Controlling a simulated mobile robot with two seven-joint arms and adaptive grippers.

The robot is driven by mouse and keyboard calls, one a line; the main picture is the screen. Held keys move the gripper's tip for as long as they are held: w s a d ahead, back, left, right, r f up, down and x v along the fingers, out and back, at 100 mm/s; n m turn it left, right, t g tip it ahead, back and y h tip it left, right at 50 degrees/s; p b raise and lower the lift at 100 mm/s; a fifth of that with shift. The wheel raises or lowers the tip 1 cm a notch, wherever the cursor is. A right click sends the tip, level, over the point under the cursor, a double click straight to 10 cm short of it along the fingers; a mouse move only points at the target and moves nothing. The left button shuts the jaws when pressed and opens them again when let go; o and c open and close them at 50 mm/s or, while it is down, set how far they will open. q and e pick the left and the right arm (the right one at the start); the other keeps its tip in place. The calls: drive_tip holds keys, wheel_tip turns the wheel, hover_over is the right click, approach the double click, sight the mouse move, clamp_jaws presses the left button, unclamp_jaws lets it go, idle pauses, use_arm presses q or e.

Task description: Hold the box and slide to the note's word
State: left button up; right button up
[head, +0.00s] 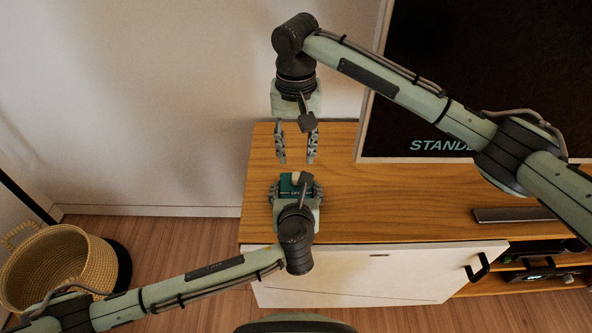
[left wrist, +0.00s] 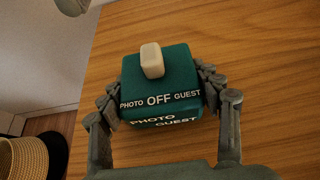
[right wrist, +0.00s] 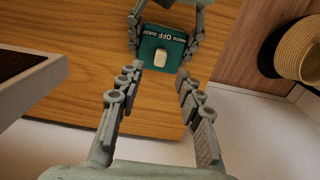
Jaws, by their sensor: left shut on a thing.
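The teal box (head: 285,186) sits on the wooden cabinet top near its left end. My left gripper (head: 297,190) is shut on it, one finger on each side. In the left wrist view the box (left wrist: 160,82) bears the white words PHOTO, OFF and GUEST. Its cream slider knob (left wrist: 152,60) is at the middle, in line with OFF. My right gripper (head: 297,157) is open and empty, fingers pointing down just behind the box. In the right wrist view the knob (right wrist: 160,58) lies ahead, between and beyond the fingertips. I cannot make out a note.
A dark screen (head: 450,70) stands at the back right, its lettering STANDB partly hidden by my right arm. A grey bar (head: 510,215) lies on the cabinet top (head: 400,210). A woven basket (head: 60,265) is on the floor at left. The wood around the box is clear.

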sight(296, 175)
wheel_tip(296, 175, down, 6)
drive_tip(key=shift+f, duration=0.25)
clamp_jaws()
idle(0.3)
